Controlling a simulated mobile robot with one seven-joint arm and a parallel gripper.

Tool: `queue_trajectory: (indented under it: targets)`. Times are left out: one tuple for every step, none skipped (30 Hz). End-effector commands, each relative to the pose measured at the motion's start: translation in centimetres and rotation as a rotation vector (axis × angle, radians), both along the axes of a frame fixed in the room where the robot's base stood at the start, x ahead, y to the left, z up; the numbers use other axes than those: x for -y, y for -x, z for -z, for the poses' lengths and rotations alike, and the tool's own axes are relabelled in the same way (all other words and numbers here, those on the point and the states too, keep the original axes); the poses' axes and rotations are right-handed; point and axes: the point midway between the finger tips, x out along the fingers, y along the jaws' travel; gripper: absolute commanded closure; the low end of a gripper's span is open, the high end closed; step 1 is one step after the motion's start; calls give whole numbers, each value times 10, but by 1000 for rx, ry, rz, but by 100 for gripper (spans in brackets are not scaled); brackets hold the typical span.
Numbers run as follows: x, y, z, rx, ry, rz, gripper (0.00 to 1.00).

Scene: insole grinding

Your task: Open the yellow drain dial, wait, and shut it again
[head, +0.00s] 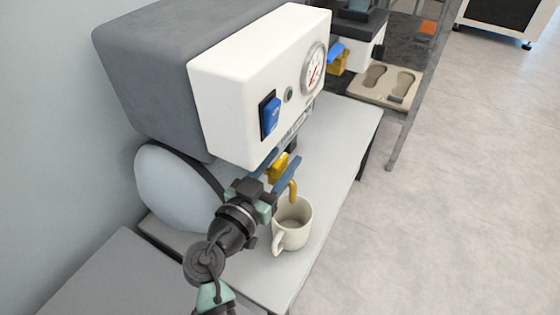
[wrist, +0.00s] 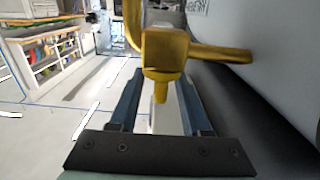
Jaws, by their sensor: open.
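The yellow drain dial (head: 278,167) sits low under the white-fronted machine. In the wrist view the yellow tap (wrist: 166,52) fills the top middle, with a pipe running right and a knob pointing down. My gripper (head: 279,165) is open, with one blue finger on each side of the dial. In the wrist view the knob (wrist: 161,84) lies between the blue fingers of my gripper (wrist: 160,78), with gaps showing on both sides. A curved yellow spout (head: 293,190) hangs over a cream mug (head: 298,236). No stream is visible. How far the dial is turned is unclear.
The machine (head: 250,85) carries a blue switch (head: 271,115) and a round gauge (head: 313,70). It stands on a pale table (head: 345,135). The mug is close beside my gripper. A beige tray with insole shapes (head: 385,85) is farther back. Open floor lies right.

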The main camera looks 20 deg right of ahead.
Motion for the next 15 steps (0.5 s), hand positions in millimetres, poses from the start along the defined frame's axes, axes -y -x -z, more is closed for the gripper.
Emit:
queue_trajectory:
  targets:
    - [0, 0, 0, 0, 0, 0, 52]
    - [0, 0, 0, 0, 0, 0, 54]
    - [0, 0, 0, 0, 0, 0, 62]
    - [0, 0, 0, 0, 0, 0, 67]
    - [0, 0, 0, 0, 0, 0, 72]
    - [0, 0, 0, 0, 0, 0, 80]
    - [-1, 0, 0, 0, 0, 0, 85]
    - [-1, 0, 0, 0, 0, 0, 90]
    - [-1, 0, 0, 0, 0, 0, 98]
    - [-1, 0, 0, 0, 0, 0, 100]
    - [-1, 0, 0, 0, 0, 0, 100]
    - [-1, 0, 0, 0, 0, 0, 100]
    - [-1, 0, 0, 0, 0, 0, 100]
    - [-1, 0, 0, 0, 0, 0, 100]
    - [-1, 0, 0, 0, 0, 0, 100]
